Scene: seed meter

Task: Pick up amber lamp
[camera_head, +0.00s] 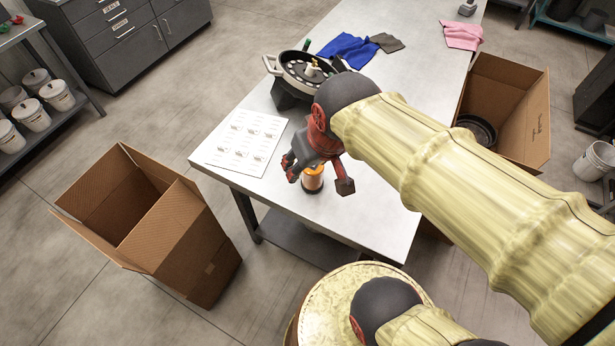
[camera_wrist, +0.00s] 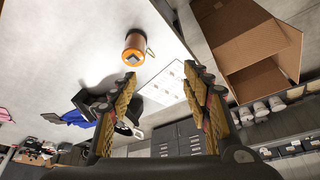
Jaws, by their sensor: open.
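My gripper (camera_head: 318,182) is open, just above and around the near side of the lamp in the head view. In the wrist view my open fingers (camera_wrist: 160,84) are apart with nothing between them, and the lamp lies beyond their tips, to the upper left. My gripper hides part of the lamp in the head view.
A printed sheet (camera_head: 245,140) lies left of the lamp. A round seed meter (camera_head: 308,68) on a dark stand is behind it. Blue cloth (camera_head: 348,48) and pink cloth (camera_head: 462,35) lie farther back. Open cardboard boxes stand left (camera_head: 150,215) and right (camera_head: 520,110) of the table.

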